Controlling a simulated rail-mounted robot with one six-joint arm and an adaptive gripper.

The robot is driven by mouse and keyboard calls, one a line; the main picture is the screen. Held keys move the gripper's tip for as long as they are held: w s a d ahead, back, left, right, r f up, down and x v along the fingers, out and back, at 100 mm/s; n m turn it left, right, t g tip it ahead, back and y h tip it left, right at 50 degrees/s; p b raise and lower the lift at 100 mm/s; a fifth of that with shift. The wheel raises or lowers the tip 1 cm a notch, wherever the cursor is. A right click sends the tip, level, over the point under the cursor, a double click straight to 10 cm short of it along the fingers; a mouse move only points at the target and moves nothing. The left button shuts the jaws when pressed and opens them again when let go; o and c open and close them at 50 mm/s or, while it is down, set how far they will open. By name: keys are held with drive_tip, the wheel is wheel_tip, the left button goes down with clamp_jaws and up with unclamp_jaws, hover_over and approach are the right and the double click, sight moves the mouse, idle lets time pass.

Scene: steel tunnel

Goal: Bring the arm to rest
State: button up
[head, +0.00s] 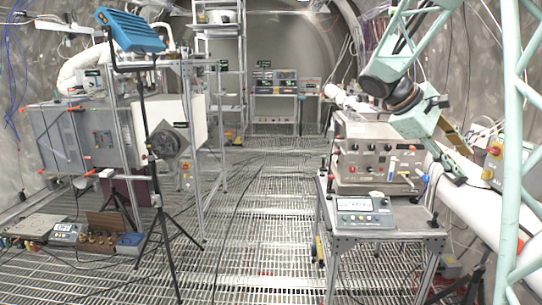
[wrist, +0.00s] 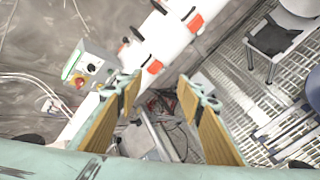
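My arm is mint green with dark joints and reaches in from the upper right of the head view. My gripper (head: 458,158) hangs at its end, to the right of the steel instrument box (head: 378,160) and near the white pipe (head: 470,199). In the wrist view my gripper (wrist: 163,92) shows two fingers with yellow-brown pads, spread well apart. Nothing is between the pads; the space below shows floor and clutter. The gripper is open and empty.
A metal cart (head: 390,236) carries the instrument box and a grey meter (head: 364,216). A yellow-and-red switch box (head: 494,163) is right of the gripper. A blue lamp (head: 132,30) on a tripod stands left.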

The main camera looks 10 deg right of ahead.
drive_tip(key=s+a+f+m+t+y+b, duration=0.1)
drive_tip(key=s+a+f+t+y, duration=0.1)
drive_tip(key=s+a, duration=0.9)
drive_tip(key=s+a+f+m+t+y, duration=0.2)
drive_tip(key=s+a, duration=0.9)
drive_tip(key=a, duration=0.6)
drive_tip(key=s+a+f+m+t+y+b, duration=0.1)
drive_tip(key=s+a+f+y, duration=0.3)
drive_tip(key=s+a, duration=0.7)
drive_tip(key=a+y, duration=0.1)
drive_tip(key=a, duration=0.2)
drive_tip(key=shift+f+m+t+y+b, duration=0.3)
drive_tip(key=shift+t+y, duration=0.1)
drive_tip(key=shift+d, duration=0.1)
drive_tip(key=shift+d, duration=0.35)
